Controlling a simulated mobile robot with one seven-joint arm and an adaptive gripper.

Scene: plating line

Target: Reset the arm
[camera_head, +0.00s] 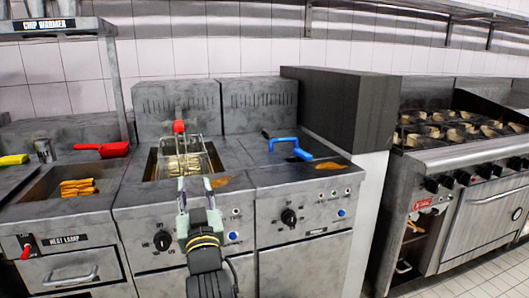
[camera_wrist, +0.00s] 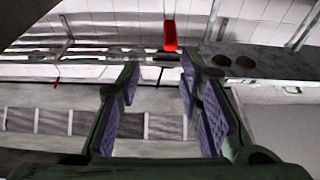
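My gripper (camera_head: 196,192) is raised in front of the left fryer (camera_head: 140,200), its fingers pointing up and away from me. The two fingers are apart with nothing visible between them. In the wrist view my gripper (camera_wrist: 158,82) also shows open, with purple pads and an empty gap. Behind it in the head view, a wire fry basket (camera_head: 192,163) with a red handle (camera_head: 179,127) sits in the left fryer. The gripper overlaps its near edge in the picture; I cannot tell any contact.
A blue-handled tool (camera_head: 285,140) lies at the right fryer. At left are a red scoop (camera_head: 103,149), fries (camera_head: 78,188) in the heat-lamp bin, and a yellow-handled item (camera_head: 14,159). A dark block (camera_head: 335,105) and stove (camera_head: 455,145) stand right. Two brown discs (camera_wrist: 232,62) show in the wrist view.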

